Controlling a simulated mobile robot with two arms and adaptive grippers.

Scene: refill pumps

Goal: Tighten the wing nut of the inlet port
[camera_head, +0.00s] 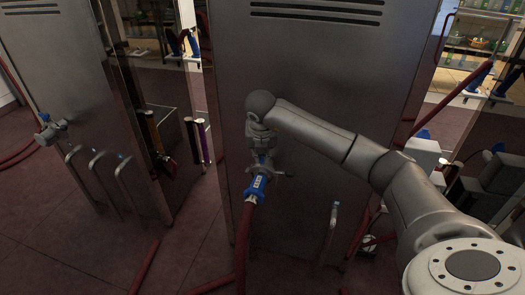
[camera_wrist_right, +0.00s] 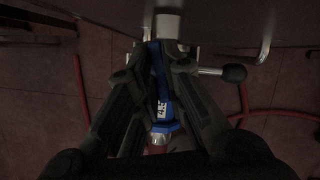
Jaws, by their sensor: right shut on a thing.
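My right arm comes in from the right in the head view. Its gripper (camera_head: 262,148) points down at the inlet port on the front of the middle steel cabinet. In the right wrist view its dark fingers (camera_wrist_right: 160,68) close around the port fitting, apparently on the wing nut, which they largely hide. A grey bar with a black knob (camera_wrist_right: 223,72) sticks out to the right of the fingers. A blue hose coupling (camera_head: 257,187) with a white label sits below the gripper; it also shows in the wrist view (camera_wrist_right: 161,105). My left gripper is out of view.
A red hose (camera_head: 243,245) hangs from the coupling to the floor. The middle cabinet (camera_head: 325,70) stands close behind the gripper, with a metal handle (camera_head: 332,230) low on it. A second cabinet (camera_head: 60,50) with a similar port (camera_head: 52,131) stands left.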

